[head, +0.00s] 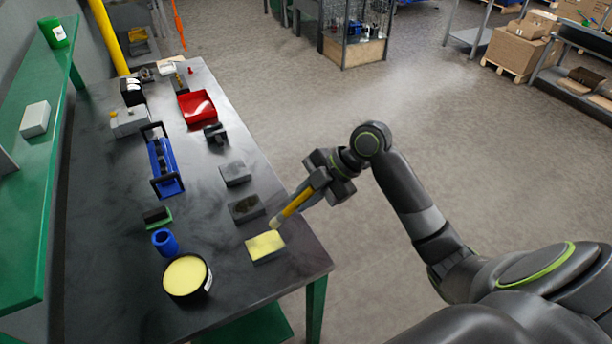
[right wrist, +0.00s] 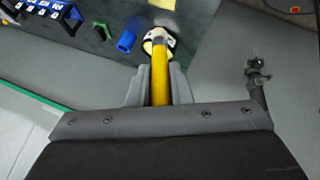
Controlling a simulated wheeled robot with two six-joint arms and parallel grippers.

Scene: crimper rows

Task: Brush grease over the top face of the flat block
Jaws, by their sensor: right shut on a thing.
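The flat block (head: 265,247) lies near the front right corner of the dark table, its top face covered in pale yellow. My right gripper (head: 312,187) is shut on the yellow handle of a brush (head: 295,204), which slants down to the left. The brush's pale tip is at the block's far edge; I cannot tell whether it touches. The handle also shows between the fingers (right wrist: 160,95) in the right wrist view. A round black tub of yellow grease (head: 187,275) stands open to the left of the block.
Two dark blocks (head: 235,173) (head: 246,208) lie behind the flat block. A blue cup (head: 165,242), a green-based brush (head: 157,216) and a blue rack (head: 163,167) stand to the left. A red tray (head: 197,106) is farther back. The table's right edge is close to the block.

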